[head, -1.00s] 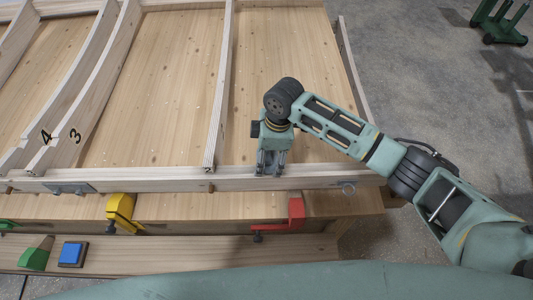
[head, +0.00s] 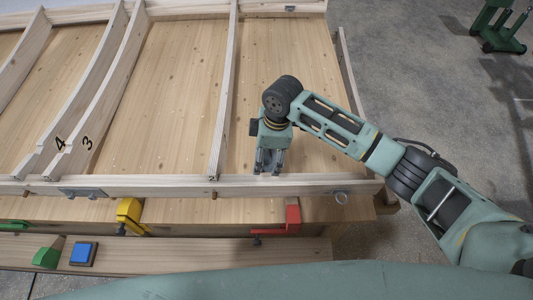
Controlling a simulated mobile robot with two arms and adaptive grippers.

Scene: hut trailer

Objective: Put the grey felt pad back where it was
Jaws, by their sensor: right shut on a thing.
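My left gripper is not in view.
Upright ribs (head: 224,95) divide the wooden panel (head: 175,85). A yellow clamp (head: 130,214) and a red clamp (head: 292,217) sit below the rail. A blue block (head: 84,252) and a green block (head: 47,255) lie on the front ledge.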

